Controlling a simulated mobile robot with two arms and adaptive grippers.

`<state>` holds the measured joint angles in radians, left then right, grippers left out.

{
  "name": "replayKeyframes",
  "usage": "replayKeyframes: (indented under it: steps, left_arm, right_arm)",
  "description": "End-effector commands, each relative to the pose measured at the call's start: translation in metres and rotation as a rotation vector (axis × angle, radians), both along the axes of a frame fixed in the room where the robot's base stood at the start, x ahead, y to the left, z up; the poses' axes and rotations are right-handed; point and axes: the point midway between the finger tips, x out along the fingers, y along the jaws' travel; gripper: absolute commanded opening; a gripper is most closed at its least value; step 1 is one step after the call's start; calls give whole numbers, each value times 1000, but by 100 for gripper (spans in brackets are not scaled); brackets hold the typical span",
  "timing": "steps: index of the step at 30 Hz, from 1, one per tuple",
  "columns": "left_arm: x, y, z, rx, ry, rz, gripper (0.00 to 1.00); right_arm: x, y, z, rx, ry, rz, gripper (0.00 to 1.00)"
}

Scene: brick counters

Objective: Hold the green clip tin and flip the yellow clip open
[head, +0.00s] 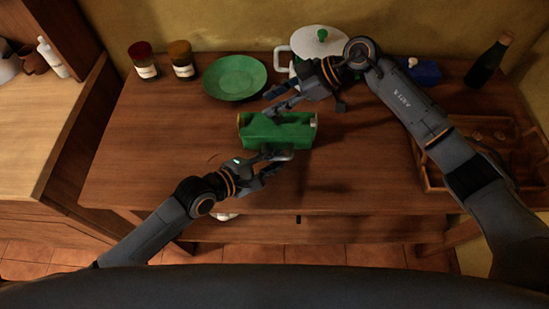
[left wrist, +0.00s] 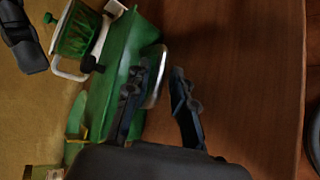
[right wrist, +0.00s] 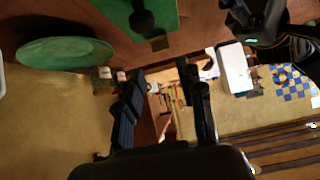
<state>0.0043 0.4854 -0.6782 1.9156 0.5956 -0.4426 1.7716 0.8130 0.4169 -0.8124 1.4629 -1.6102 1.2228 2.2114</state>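The green clip tin (head: 285,132) lies on the wooden table in the head view, with a silver handle on its front side. The yellow clip (head: 239,120) appears at its left end. In the left wrist view the tin (left wrist: 112,75) lies left of the handle (left wrist: 157,78). My left gripper (head: 278,160) is at the front of the tin; its fingers (left wrist: 157,80) are apart, with the handle between them, and whether they touch it is unclear. My right gripper (head: 272,103) is open and empty above the tin's back left; its spread fingers also show in the right wrist view (right wrist: 160,85).
A green plate (head: 235,77) and two jars (head: 144,62) stand at the back left. A white pot (head: 315,45) with a green knob stands behind my right gripper. A blue box (head: 424,70), a dark bottle (head: 488,64) and a wooden tray (head: 427,180) are at the right.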

Motion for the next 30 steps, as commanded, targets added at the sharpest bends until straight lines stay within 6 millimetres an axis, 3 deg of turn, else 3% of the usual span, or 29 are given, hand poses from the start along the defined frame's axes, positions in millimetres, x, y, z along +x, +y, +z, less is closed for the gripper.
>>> replayKeyframes:
  steps: [12,16,20,26,30]
  left_arm:
    - [6,-6,-3,-1,-1,0,24]
    - [6,-6,-3,-1,-1,0,0]
    - [5,-6,-3,0,0,0,0]
    - [5,-6,-3,0,0,0,0]
    - [5,-6,-3,0,0,0,0]
  right_arm:
    - [0,0,0,0,0,0,38]
    - [0,0,0,0,0,0,38]
    - [0,0,0,0,0,0,38]
    - [2,8,9,44,-21,5,1]
    - [9,34,42,197,-96,9,0]
